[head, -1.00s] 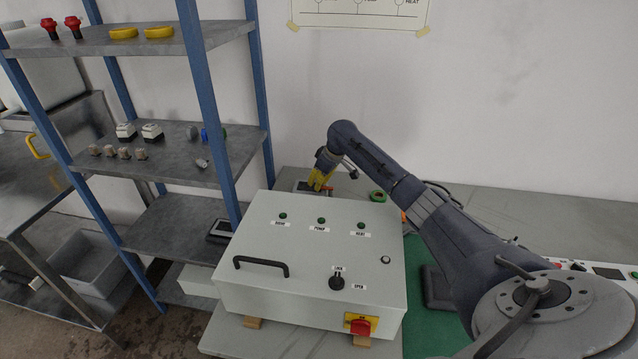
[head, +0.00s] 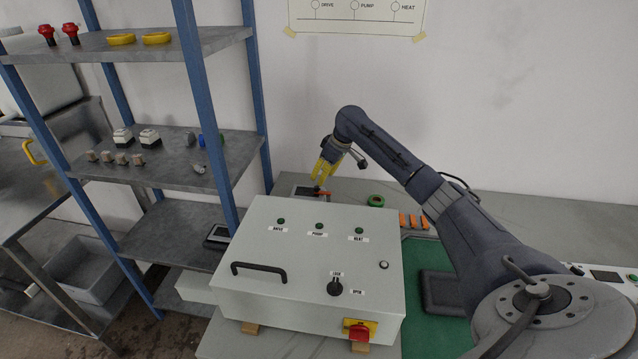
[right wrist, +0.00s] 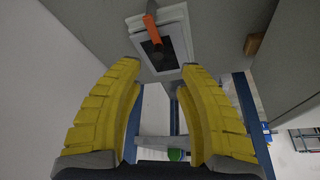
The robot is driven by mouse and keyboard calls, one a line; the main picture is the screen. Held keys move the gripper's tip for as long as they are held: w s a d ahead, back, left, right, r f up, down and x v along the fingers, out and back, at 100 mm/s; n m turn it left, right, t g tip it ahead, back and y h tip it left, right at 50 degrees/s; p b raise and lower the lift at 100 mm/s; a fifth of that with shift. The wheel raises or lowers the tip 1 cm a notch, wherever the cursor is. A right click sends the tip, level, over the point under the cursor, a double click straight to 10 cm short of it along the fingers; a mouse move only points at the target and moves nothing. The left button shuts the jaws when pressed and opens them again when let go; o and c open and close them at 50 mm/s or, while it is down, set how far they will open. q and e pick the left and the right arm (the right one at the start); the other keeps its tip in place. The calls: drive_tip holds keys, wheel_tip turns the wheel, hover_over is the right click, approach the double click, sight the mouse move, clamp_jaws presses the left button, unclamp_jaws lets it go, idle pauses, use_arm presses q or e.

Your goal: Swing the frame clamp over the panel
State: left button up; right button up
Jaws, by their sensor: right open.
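A white square frame (right wrist: 180,38) holds a dark panel (right wrist: 168,50). An orange clamp arm (right wrist: 151,29) crosses the frame's edge and overlaps the dark panel in the right wrist view; I cannot tell whether it touches. In the head view the panel unit (head: 304,192) lies on the bench behind the grey box, partly hidden, with the orange clamp (head: 321,193) at its right side. My right gripper (head: 324,170) is open and empty, above and beside the clamp. Its yellow fingers (right wrist: 160,80) frame the unit from a short distance. My left gripper is not in view.
The grey control box (head: 312,262) with handle and red switch stands in front of the panel unit. A blue-post shelf (head: 190,60) rises at left. A green tape roll (head: 376,201) and orange pieces (head: 413,221) lie to the right on the bench.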

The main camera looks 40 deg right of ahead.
drive_tip(key=shift+v, duration=2.45)
wheel_tip(320, 180, up, 5)
drive_tip(key=d, duration=0.3)
drive_tip(key=n, duration=0.3)
approach(317, 187)
drive_tip(key=shift+g+y, duration=0.3)
drive_tip(key=shift+y, duration=0.1)
drive_tip(key=x, duration=0.6)
drive_tip(key=d+x, duration=0.1)
drive_tip(key=x, duration=0.3)
drive_tip(key=shift+w, duration=0.4)
drive_tip(key=shift+c, duration=0.5)
clamp_jaws()
drive_tip(key=shift+a, duration=0.1)
